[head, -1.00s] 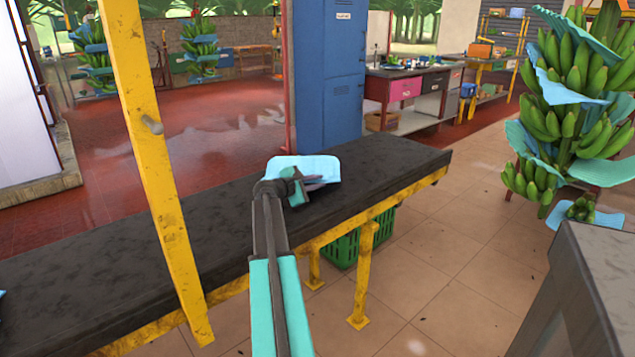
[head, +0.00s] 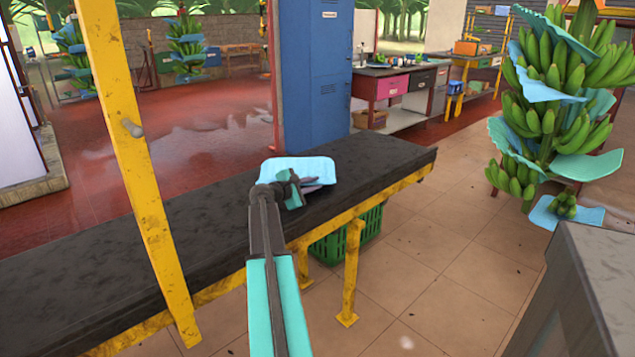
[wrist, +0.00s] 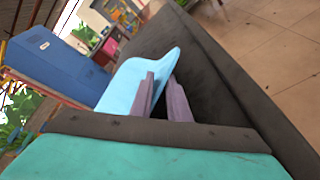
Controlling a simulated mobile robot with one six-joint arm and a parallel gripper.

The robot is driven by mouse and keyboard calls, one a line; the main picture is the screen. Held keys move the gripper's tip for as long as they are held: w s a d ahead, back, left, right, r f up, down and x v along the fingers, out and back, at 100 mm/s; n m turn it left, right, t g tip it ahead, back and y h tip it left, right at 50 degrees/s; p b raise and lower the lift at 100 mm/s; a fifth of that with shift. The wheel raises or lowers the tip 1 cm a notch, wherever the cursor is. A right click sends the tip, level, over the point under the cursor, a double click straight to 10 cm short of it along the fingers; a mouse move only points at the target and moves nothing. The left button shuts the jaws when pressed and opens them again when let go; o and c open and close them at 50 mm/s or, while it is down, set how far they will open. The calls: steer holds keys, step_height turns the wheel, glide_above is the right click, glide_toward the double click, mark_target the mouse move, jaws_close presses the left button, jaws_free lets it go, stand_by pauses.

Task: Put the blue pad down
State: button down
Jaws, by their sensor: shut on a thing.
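The blue pad (head: 300,168) is a light blue, slightly curved sheet over the dark bench top (head: 390,165), near its right end. My gripper (head: 312,186) is at the near side of the pad, and the arm hides part of it. In the wrist view the pad (wrist: 136,80) rises between and beside the two grey fingers (wrist: 160,95), which are shut on its edge. The black bench surface (wrist: 205,85) lies just beyond. I cannot tell whether the pad touches the bench.
A yellow post (head: 135,170) stands at the bench's near left. A blue locker (head: 318,80) is behind the bench, and a green crate (head: 345,238) sits below. Banana stems with blue pads (head: 550,110) hang at the right. The bench top to the left is bare.

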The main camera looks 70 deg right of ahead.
steer(key=shift+s, duration=1.05)
steer(key=c, duration=1.6)
jaws_free()
steer(key=v, duration=1.3)
steer(key=shift+w+a+p, duration=0.1)
steer(key=shift+a+p, duration=0.25)
steer(key=shift+a, duration=0.05)
steer(key=shift+f, duration=0.1)
